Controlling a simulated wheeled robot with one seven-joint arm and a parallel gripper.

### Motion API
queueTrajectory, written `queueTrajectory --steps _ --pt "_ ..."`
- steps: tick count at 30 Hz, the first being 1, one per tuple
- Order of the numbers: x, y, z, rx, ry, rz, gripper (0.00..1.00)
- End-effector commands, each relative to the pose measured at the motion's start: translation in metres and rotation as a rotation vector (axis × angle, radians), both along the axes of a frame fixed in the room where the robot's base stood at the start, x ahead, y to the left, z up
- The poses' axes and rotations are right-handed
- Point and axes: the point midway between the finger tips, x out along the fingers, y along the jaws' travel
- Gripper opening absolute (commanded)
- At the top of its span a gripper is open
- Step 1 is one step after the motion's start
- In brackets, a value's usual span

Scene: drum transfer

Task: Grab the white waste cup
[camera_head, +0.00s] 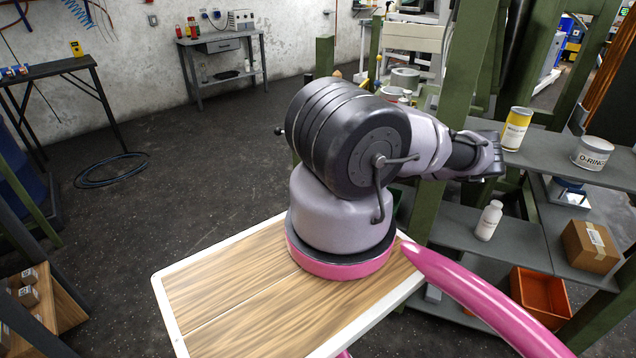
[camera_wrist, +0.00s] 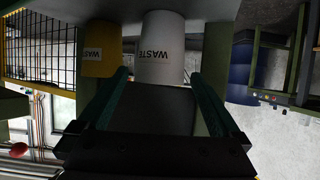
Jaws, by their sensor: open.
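The white waste cup (camera_wrist: 160,45) stands upper middle in the wrist view, with dark "WASTE" lettering that appears upside down. My gripper (camera_wrist: 158,78) is open, its two dark green fingers pointing toward the cup. The fingertips lie to the left and right of the cup's near end. I cannot tell whether they touch it. The cup cannot be made out in the head view. There, my arm reaches right toward the shelves, and its far end hides the gripper's fingers.
A yellow container (camera_wrist: 98,55) marked "WASTE" stands close left of the cup in the wrist view. In the head view, the shelf holds a yellow-and-white can (camera_head: 516,128) and an O-RING tin (camera_head: 592,152). A white bottle (camera_head: 488,220) stands lower. Green posts (camera_head: 430,200) flank the shelves.

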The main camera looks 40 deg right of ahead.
Motion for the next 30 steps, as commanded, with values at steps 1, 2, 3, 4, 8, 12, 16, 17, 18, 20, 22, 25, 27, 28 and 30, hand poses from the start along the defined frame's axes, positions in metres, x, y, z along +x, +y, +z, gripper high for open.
queueTrajectory --steps 1,2,3,4,8,12,16,17,18,20,22,25,27,28,30 --pt "0.009 0.002 -0.003 0.003 -0.001 0.0 1.0" --pt "0.013 0.003 -0.005 0.002 -0.001 0.0 1.0" --pt "0.017 0.002 -0.008 0.0 0.0 0.001 1.0" --pt "0.021 0.003 -0.009 0.0 0.0 0.001 1.0" --pt "0.028 0.003 -0.013 0.0 0.001 0.0 1.0" --pt "0.028 0.003 -0.013 -0.001 0.001 0.0 1.0" --pt "0.028 0.003 -0.013 -0.001 0.001 0.0 0.77" --pt "0.028 0.003 -0.013 0.0 0.001 0.0 0.66" --pt "0.028 0.003 -0.013 0.0 0.001 0.0 0.5" --pt "0.028 0.003 -0.013 0.0 0.001 0.0 0.34" --pt "0.028 0.003 -0.013 0.0 0.001 0.0 0.34" --pt "0.028 0.002 -0.013 0.0 0.001 0.0 0.34" --pt "0.028 0.002 -0.012 -0.001 0.001 0.0 0.34" --pt "0.027 0.002 -0.012 -0.001 0.001 0.0 0.34" --pt "0.025 0.002 -0.01 -0.002 0.001 0.001 0.34"
